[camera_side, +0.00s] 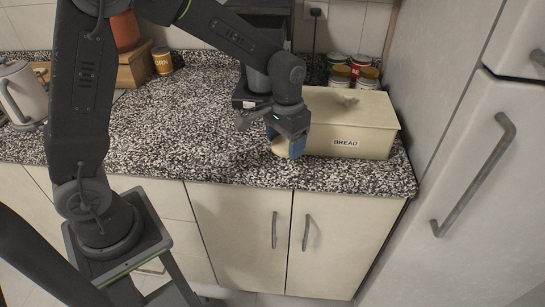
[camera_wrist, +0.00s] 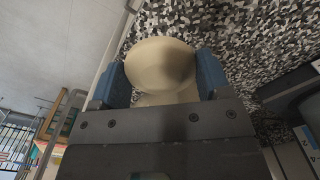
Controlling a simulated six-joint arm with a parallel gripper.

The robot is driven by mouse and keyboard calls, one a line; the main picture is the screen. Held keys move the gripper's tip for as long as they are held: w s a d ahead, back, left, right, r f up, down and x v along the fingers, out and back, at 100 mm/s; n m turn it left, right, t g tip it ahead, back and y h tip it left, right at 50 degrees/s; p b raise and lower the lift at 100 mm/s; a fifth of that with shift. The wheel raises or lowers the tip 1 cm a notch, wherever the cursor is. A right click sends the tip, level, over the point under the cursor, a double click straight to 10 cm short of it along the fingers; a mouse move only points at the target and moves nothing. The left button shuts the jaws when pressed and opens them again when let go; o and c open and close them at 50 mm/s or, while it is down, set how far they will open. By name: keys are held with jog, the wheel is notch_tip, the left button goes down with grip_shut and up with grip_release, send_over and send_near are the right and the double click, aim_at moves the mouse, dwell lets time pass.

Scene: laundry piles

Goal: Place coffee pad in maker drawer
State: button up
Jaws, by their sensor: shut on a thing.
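My gripper (camera_side: 286,146) is near the front of the counter, at the left end of the bread box. Its blue fingers are shut on a round cream coffee pad (camera_wrist: 160,66), one finger on each side in the wrist view (camera_wrist: 168,80). The pad (camera_side: 280,147) shows only partly in the side view, below the fingers. A dark machine, apparently the coffee maker (camera_side: 264,8), stands at the back of the counter behind my arm. My arm hides much of it, and I cannot make out its drawer clearly.
A cream bread box (camera_side: 345,143) stands close right of my gripper. Several tins (camera_side: 367,77) stand behind it. A kettle (camera_side: 18,92) is at far left, and a yellow tin (camera_side: 162,60) stands beside a wooden box. The speckled counter (camera_side: 165,125) is clear in the middle.

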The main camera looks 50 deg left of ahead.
dwell(0.5)
notch_tip(320, 180, up, 28)
jog(key=n, duration=1.2)
send_over(180, 122)
notch_tip(180, 122, down, 34)
jog(key=shift+f, duration=0.15)
jog(key=o, duration=1)
jog(key=shift+c, duration=0.2)
